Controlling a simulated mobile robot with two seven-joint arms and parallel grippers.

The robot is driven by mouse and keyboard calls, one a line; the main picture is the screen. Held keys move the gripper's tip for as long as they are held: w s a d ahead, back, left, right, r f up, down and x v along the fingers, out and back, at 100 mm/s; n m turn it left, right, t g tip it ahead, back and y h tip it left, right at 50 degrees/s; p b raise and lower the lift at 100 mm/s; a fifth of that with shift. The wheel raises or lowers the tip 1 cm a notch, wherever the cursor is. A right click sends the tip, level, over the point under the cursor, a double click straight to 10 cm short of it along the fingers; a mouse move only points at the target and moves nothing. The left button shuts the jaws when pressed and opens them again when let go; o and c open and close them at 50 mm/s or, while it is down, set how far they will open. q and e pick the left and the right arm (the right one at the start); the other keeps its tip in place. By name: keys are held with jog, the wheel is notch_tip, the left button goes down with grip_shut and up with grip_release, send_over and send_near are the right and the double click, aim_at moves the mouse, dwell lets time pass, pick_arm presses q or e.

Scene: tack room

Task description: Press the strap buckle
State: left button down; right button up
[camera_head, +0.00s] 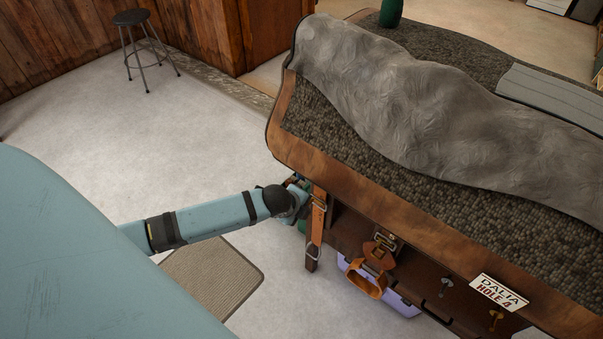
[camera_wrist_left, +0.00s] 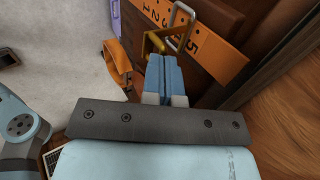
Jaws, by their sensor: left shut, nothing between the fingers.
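An orange strap (camera_head: 315,228) with black numbers hangs at the near left corner of the blanket-covered bench; it also shows in the wrist view (camera_wrist_left: 222,55). On it is the strap buckle, a silver wire frame (camera_wrist_left: 181,14) with a brass-coloured part (camera_wrist_left: 154,40). My left gripper (camera_head: 299,184) is at the bench corner beside the strap, partly hidden in the head view. In the wrist view its blue fingers (camera_wrist_left: 164,62) are together and empty, with their tips right at the brass part. I cannot tell whether they touch it. My right gripper is not in view.
The bench's overhanging wooden edge (camera_head: 400,217) is just above my left gripper. An orange stirrup-like loop (camera_head: 366,282), a name sign (camera_head: 499,292) and hooks are on its front. A lilac box (camera_head: 402,304) sits below. The floor at left is open, with a mat (camera_head: 215,278) and a stool (camera_head: 131,18).

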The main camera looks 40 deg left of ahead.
pick_arm(q)
jog(key=shift+f, duration=0.2)
dwell(0.3)
jog(key=shift+s+f+t+b, duration=0.1)
jog(key=shift+f+t+b, duration=0.05)
jog(key=shift+t+b, duration=0.25)
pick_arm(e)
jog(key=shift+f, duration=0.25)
